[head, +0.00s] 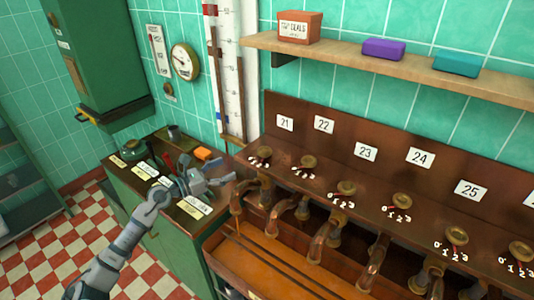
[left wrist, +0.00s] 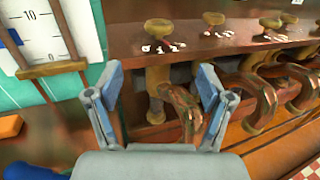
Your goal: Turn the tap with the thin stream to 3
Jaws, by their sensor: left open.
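A copper panel carries a row of brass tap knobs, each above a small 0-to-3 scale. The knob under plate 21 (head: 263,153) is nearest my left gripper (head: 222,178). Further right are the knobs under 22 (head: 308,161), 23 (head: 347,188), 24 (head: 402,200) and 25 (head: 456,236). In the left wrist view my gripper (left wrist: 155,95) is open and empty. The leftmost knob (left wrist: 158,28) and its spout (left wrist: 182,108) show beyond and between the fingers, apart from them. My right gripper is not in view.
A wooden trough (head: 262,262) runs below the spouts. A green cabinet (head: 190,240) with labels and small tools stands to the left. A tall gauge (head: 226,80) is on the wall. A shelf (head: 350,58) with a box and blocks hangs above the panel.

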